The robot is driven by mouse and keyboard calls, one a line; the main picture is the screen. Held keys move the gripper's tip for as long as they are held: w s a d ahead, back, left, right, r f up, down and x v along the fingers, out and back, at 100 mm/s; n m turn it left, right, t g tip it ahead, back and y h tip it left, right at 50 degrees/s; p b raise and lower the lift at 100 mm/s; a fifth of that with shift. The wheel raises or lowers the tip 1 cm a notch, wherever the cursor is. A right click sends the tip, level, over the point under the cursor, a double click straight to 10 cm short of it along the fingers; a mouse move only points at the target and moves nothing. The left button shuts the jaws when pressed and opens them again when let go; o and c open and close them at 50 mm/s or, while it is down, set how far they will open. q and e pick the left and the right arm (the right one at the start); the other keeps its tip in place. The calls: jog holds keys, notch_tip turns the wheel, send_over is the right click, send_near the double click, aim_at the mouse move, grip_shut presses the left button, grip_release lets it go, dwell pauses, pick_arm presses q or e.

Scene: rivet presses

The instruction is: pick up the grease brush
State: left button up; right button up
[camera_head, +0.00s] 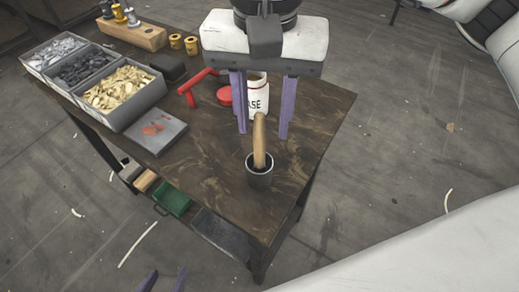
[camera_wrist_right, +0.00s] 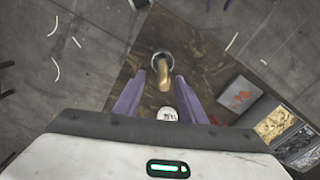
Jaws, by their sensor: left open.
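The grease brush (camera_head: 259,142) stands nearly upright in a dark grey cup (camera_head: 260,178) near the table's front corner. Only its wooden handle shows; its lower end is hidden in the cup. My right gripper (camera_head: 262,136) is open and points down over the table, behind the handle in the head view. In the right wrist view the handle (camera_wrist_right: 163,72) appears between the two purple fingers, with no visible contact. My left gripper (camera_head: 164,281) is open and empty at the bottom edge of the head view, away from the table; only its fingertips show.
A white grease jar (camera_head: 258,104) stands behind my right fingers, beside a red lid (camera_head: 225,96). A red tool (camera_head: 193,88), a grey plate with red marks (camera_head: 157,133) and bins of parts (camera_head: 128,112) lie to the left. The table around the cup is clear.

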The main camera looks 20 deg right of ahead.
aim_at(260, 138)
jog(key=f, duration=0.4)
jog(key=shift+a+f, duration=0.25)
jog(key=shift+f, duration=0.05)
grip_shut()
notch_tip(260, 138, up, 10)
jog(key=shift+r, duration=0.1)
